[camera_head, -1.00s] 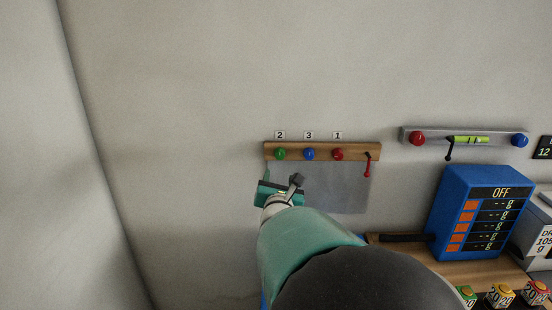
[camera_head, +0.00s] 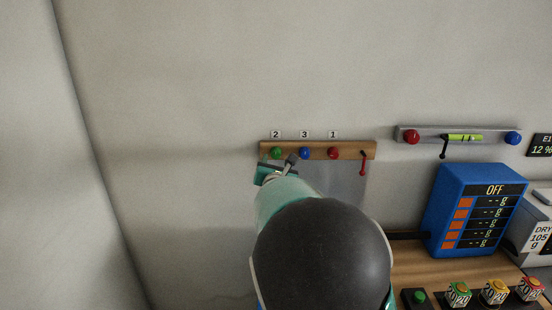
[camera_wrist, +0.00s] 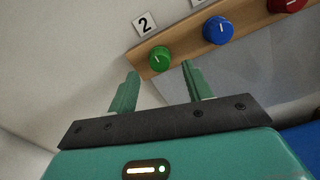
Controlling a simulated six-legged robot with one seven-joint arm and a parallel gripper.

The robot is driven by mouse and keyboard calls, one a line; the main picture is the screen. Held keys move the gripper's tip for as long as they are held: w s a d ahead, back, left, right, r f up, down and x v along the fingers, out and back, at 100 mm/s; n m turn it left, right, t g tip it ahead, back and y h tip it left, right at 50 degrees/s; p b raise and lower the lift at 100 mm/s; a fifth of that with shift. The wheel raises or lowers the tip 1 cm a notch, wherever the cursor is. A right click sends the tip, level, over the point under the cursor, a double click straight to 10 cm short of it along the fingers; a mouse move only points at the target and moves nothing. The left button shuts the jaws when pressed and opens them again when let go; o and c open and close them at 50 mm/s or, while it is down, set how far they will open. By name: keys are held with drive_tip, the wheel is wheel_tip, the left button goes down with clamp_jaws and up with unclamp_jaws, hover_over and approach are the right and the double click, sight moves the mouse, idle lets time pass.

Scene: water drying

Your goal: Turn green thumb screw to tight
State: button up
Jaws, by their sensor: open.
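The green thumb screw (camera_head: 276,153) is at the left end of a wooden rail (camera_head: 350,150) on the wall, under the label "2". In the wrist view the green thumb screw (camera_wrist: 159,58) has a pale mark on its face and lies ahead of the gap between the fingers. My gripper (camera_wrist: 160,75) is open and empty, its two green fingers apart on either side of the screw's line, their tips just short of it. In the head view my gripper (camera_head: 276,168) is just below the green screw, partly hidden by my arm.
A blue screw (camera_head: 304,153) and a red screw (camera_head: 333,153) sit to the right on the rail, with a red lever (camera_head: 364,160) at its end. A grey sheet (camera_head: 340,180) hangs below. A blue display box (camera_head: 474,210) stands further right.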

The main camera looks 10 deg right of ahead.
sight(276, 156)
drive_tip(key=w, duration=0.4)
drive_tip(key=shift+d+f, duration=0.1)
drive_tip(key=shift+d, duration=0.25)
drive_tip(key=shift+c, duration=0.2)
drive_tip(key=c, duration=0.9)
drive_tip(key=shift+c, duration=0.2)
